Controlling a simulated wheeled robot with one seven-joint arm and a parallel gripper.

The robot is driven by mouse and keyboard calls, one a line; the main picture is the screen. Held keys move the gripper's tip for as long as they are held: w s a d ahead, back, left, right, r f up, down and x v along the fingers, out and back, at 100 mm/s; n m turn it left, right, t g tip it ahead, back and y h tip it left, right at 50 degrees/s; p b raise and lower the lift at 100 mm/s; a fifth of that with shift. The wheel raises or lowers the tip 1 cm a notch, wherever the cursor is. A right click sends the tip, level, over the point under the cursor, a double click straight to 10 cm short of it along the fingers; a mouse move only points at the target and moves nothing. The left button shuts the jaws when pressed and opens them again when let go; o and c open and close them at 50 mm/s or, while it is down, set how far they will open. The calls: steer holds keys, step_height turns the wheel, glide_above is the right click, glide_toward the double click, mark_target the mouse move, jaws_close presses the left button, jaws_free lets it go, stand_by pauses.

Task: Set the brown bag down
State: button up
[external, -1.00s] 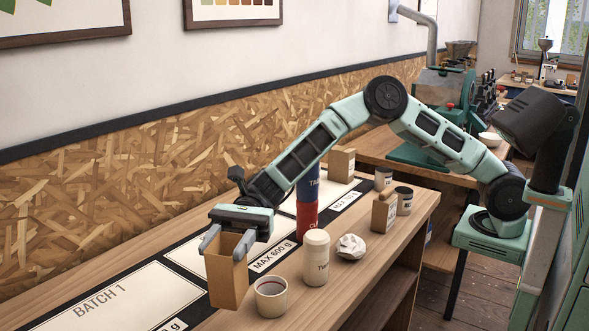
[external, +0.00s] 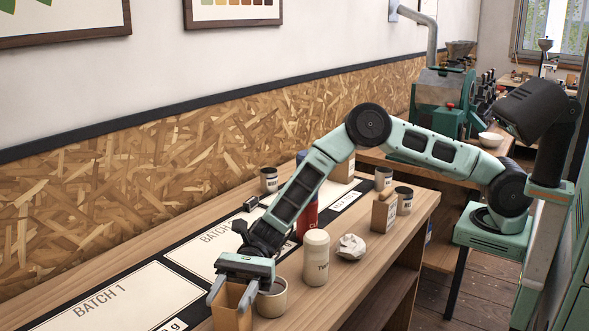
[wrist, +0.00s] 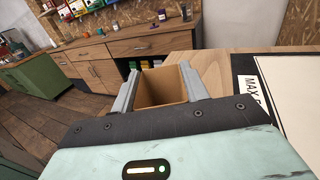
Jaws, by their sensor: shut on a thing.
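The brown bag (external: 231,310) is an open-topped paper bag at the lower middle of the external view, its bottom cut off by the frame edge. My gripper (external: 234,297) is shut on it, one finger on each side near the top rim. In the wrist view the bag (wrist: 162,90) stands between the two fingers (wrist: 163,92) with its open mouth showing. It is at the front edge of the wooden counter (external: 345,277). I cannot tell whether its base touches the counter.
The BATCH 1 card (external: 125,300) lies left, clear on top.

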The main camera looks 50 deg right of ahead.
mark_target(237, 285)
steer(key=shift+f, duration=0.15)
steer(key=o, duration=1.2)
steer(key=shift+d+r, duration=0.15)
steer(key=shift+r, duration=0.05)
steer(key=v, duration=0.2)
steer(key=shift+w+d, duration=0.25)
steer(key=shift+d, duration=0.05)
step_height(237, 285, up, 7)
steer(key=shift+s+b, duration=0.1)
steer(key=shift+b, duration=0.5)
